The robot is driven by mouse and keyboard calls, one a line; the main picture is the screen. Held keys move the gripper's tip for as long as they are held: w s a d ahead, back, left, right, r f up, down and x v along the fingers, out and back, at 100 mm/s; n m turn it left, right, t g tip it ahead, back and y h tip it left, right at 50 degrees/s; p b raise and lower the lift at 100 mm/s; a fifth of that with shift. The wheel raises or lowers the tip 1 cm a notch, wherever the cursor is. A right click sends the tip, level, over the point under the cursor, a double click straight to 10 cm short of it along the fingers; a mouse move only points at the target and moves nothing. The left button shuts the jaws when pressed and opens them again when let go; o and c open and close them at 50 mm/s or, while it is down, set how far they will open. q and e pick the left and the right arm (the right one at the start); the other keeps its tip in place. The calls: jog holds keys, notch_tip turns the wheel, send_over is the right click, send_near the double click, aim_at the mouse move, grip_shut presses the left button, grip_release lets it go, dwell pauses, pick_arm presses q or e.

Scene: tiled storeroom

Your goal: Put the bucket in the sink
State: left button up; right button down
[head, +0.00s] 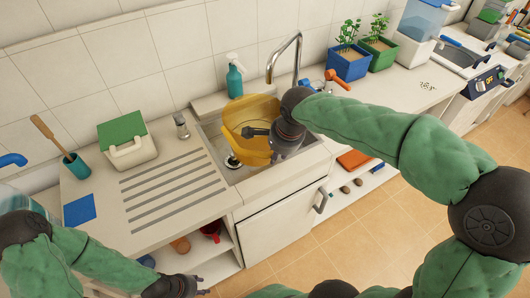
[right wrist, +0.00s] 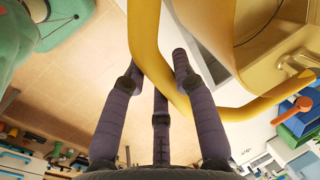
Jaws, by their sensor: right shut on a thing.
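The yellow bucket (head: 255,108) is tilted in the sink opening in the head view. Its lower end is at or inside the basin; I cannot tell if it touches the bottom. The sink (head: 238,177) is set in the counter, with a curved metal tap (head: 297,52) behind it. My right gripper (head: 250,132) is at the bucket. In the right wrist view, its dark fingers (right wrist: 165,85) close around the yellow handle (right wrist: 146,45), with the bucket wall (right wrist: 262,75) at the upper right. My left gripper (head: 200,285) is low, before the open shelves, away from the bucket; its jaw state is unclear.
Blue (head: 347,62) and green (head: 379,54) planters stand to the right. The counter front right of the sink is clear.

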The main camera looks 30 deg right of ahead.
jog(key=w+d+f, duration=0.1)
jog(key=w, duration=0.1)
jog(key=w+d+f+b, duration=0.1)
jog(key=w+d, duration=0.1)
jog(key=w, duration=0.1)
jog(key=w+d+f+b, duration=0.1)
jog(key=w+f, duration=0.1)
jog(key=shift+w+d+f, duration=0.1)
jog(key=shift+w+d, duration=0.15)
jog(key=shift+d, duration=0.05)
jog(key=w+f, duration=0.1)
jog(key=w+d+f+b, duration=0.1)
jog(key=f, duration=0.1)
jog(key=w+d+f+b, duration=0.1)
jog(key=shift+f, duration=0.15)
jog(key=shift+w+f, duration=0.2)
jog(key=shift+f, duration=0.05)
jog(key=x, duration=0.1)
jog(key=b+x, duration=0.1)
jog(key=x, duration=0.1)
jog(key=shift+s+d+f+b, duration=0.2)
jog(key=shift+d+f+b, duration=0.05)
jog(key=shift+f+b, duration=0.15)
jog(key=c, duration=1)
grip_release()
jog(key=p+v, duration=0.4)
jog(key=v, duration=0.8)
